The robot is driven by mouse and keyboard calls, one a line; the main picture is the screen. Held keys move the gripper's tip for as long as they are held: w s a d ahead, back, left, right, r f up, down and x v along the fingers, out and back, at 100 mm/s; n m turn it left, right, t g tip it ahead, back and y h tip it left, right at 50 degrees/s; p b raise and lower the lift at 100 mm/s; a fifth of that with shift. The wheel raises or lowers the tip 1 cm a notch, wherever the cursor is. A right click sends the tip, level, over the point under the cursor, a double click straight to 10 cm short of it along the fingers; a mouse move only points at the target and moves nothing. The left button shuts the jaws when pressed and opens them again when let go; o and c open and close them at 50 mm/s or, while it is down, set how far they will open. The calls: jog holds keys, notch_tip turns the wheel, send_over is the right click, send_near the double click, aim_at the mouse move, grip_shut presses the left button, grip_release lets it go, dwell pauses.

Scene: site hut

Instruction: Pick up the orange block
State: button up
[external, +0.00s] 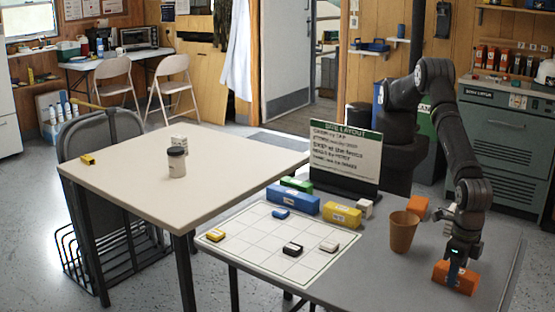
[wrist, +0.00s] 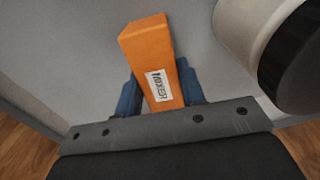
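The orange block (external: 455,277) lies on the grey table near its front right edge in the external view. In the wrist view the orange block (wrist: 148,50) shows a white label on its face. My gripper (external: 459,265) is down at the block. Its blue fingers (wrist: 162,90) stand on either side of the block with no clear gap visible. The block hides their inner faces, so I cannot tell if they press on it. The block appears to rest on the table.
A brown cup (external: 402,232) stands left of my gripper, and a second orange block (external: 418,206) lies behind it. Yellow (external: 341,214) and blue (external: 292,200) blocks stand near the sign (external: 345,155). A white grid sheet (external: 262,235) holds several small blocks.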

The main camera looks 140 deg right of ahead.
jog(key=c, duration=0.4)
jog(key=shift+c, duration=0.2)
jog(key=shift+r, duration=0.15)
